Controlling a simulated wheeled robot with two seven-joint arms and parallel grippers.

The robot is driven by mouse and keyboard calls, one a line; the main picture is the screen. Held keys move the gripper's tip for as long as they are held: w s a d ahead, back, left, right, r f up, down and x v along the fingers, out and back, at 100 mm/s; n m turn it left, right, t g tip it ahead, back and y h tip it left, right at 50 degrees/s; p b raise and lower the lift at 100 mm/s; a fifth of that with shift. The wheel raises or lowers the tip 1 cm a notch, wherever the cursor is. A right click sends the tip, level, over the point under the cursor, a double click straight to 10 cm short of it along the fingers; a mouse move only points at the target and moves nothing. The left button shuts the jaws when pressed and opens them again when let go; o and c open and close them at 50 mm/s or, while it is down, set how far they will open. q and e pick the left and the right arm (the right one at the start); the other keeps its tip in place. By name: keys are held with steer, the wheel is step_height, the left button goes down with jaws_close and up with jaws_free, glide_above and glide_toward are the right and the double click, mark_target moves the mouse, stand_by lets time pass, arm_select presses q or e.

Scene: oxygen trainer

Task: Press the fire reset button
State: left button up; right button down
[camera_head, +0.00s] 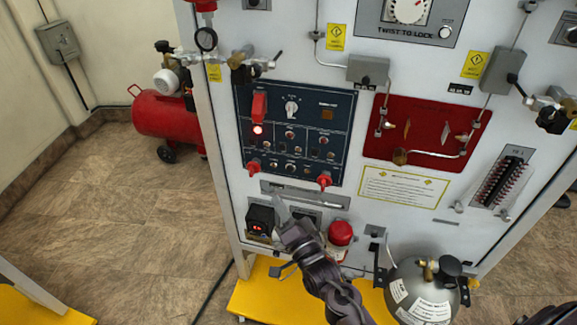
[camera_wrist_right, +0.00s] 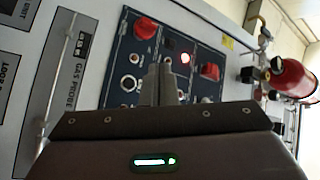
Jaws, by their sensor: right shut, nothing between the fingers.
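The dark blue control panel (camera_head: 342,140) is on the front of the white trainer cabinet in the head view and shows rotated in the wrist view (camera_wrist_right: 122,62). It carries a glowing red light (camera_head: 258,130), a raised red switch cover (camera_head: 259,105), a white rotary knob (camera_head: 292,108), an amber square (camera_head: 327,115) and several small switches and buttons. Labels are too small to read, so I cannot tell which is the fire reset button. My right gripper (camera_head: 279,203) is shut and empty, below the panel. Its closed fingers (camera_wrist_right: 161,82) overlap the panel in the wrist view. My left gripper is not in view.
Two red knobs (camera_head: 324,181) stick out at the panel's lower edge. A red-capped part (camera_head: 340,233) and a grey cylinder (camera_head: 422,282) stand close to my right arm. A red compressor tank (camera_head: 165,122) is at left; open floor lies before it.

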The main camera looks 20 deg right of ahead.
mark_target(290, 168)
stand_by(0.3)
steer(key=shift+w+d+b, duration=0.6)
steer(key=shift+w+d, duration=0.25)
steer(key=shift+w, duration=0.35)
steer(key=shift+w+d+b, duration=0.65)
steer(key=shift+w+d, duration=0.15)
steer(key=shift+w, duration=0.45)
steer(key=shift+w+d+b, duration=0.6)
steer(key=shift+w+d, duration=0.25)
steer(key=shift+w, duration=0.35)
steer(key=shift+w, duration=0.1)
steer(key=shift+w+d, duration=0.2)
steer(key=shift+w, duration=0.05)
steer(key=shift+w+d+r, duration=0.1)
steer(key=shift+w+d, duration=0.15)
steer(key=shift+w, duration=0.1)
steer(key=shift+s+a, duration=0.1)
steer(key=shift+s, duration=0.05)
steer(key=shift+s+a+p, duration=0.3)
steer(key=shift+s+p, duration=0.05)
steer(key=shift+s, duration=0.2)
